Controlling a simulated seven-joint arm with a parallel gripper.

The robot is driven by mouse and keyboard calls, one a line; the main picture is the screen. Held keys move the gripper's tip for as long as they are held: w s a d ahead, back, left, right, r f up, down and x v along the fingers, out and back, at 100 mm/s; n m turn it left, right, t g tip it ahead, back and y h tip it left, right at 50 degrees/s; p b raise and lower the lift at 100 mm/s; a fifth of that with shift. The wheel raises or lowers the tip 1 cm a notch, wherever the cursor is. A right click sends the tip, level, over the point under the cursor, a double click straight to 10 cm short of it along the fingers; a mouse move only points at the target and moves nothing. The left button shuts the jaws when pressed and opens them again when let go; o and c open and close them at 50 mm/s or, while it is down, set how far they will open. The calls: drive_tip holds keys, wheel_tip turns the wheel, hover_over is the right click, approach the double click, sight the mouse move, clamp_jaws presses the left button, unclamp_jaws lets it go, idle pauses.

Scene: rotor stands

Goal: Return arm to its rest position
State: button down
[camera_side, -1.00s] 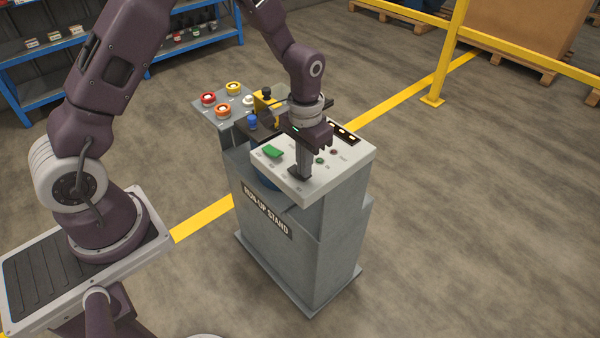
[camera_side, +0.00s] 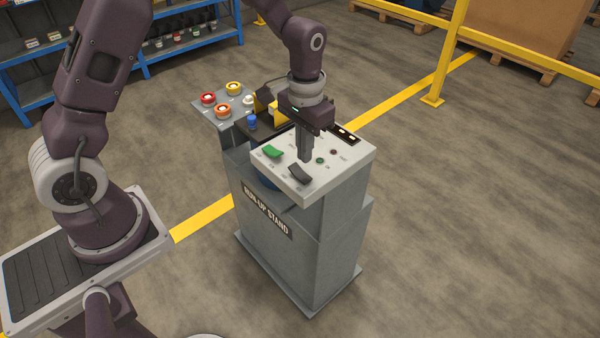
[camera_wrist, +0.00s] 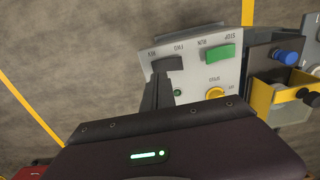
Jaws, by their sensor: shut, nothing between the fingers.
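My gripper (camera_side: 305,157) is shut and empty, pointing down over the pale control panel (camera_side: 313,190) of the run-up stand (camera_side: 300,240). Its fingertips are just behind the black rocker switch (camera_side: 300,174) in the side view; they look slightly above the panel, apart from the switch. The green rocker (camera_side: 272,152) is to the left. In the wrist view the fingers (camera_wrist: 160,88) reach towards the black rocker (camera_wrist: 167,64), near the FWD and REV labels. The green rocker (camera_wrist: 219,53) is near RUN and STOP. A yellow speed knob (camera_wrist: 215,93) shows there.
A yellow guard rail (camera_side: 447,60) stands at right. Air above the panel is free.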

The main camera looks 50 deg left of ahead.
drive_tip(key=shift+r, duration=0.95)
drive_tip(key=shift+r, duration=0.1)
drive_tip(key=s+r+t, duration=0.3)
drive_tip(key=s+r, duration=0.7)
drive_tip(key=r, duration=0.5)
drive_tip(key=s+r+t, duration=0.2)
drive_tip(key=s, duration=1.1)
drive_tip(key=shift+s+r+t, duration=0.3)
drive_tip(key=shift+r, duration=0.05)
drive_tip(key=c, duration=2.2)
unclamp_jaws()
